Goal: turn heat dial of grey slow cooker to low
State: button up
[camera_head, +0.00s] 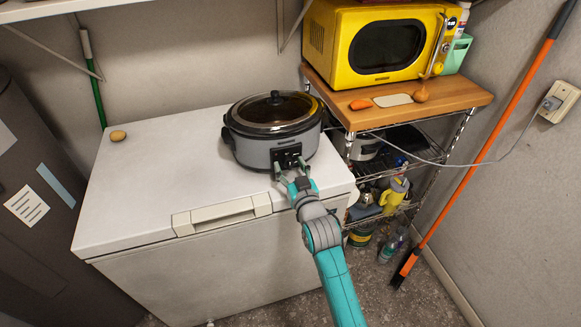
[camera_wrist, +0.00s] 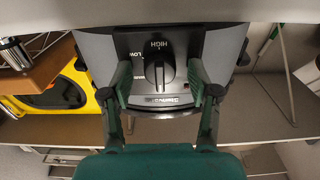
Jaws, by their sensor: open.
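The grey slow cooker (camera_head: 250,152) stands on a white chest freezer, its dark glass lid on. Its black front panel faces my arm. In the wrist view the black heat dial (camera_wrist: 158,72) is at the centre of the panel, its grip ridge running vertically in the picture. My gripper (camera_head: 290,167) is at the panel; in the wrist view my gripper (camera_wrist: 160,88) is open, one finger on each side of the dial, with visible gaps between. Whether the fingertips touch the panel is unclear.
The white freezer (camera_head: 150,185) has clear space left of the cooker, with a brown potato-like item (camera_head: 118,135) there. A yellow microwave (camera_head: 375,45) sits on a wooden-topped rack (camera_head: 450,95) at right. An orange-handled broom (camera_head: 490,135) leans beside it.

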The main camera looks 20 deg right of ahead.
grip_shut()
jog(key=shift+m, duration=0.3)
jog(key=m, duration=1.1)
jog(key=shift+m, duration=0.3)
jog(key=m, duration=1.1)
jog(key=shift+m, duration=0.3)
jog(key=shift+f, duration=0.1)
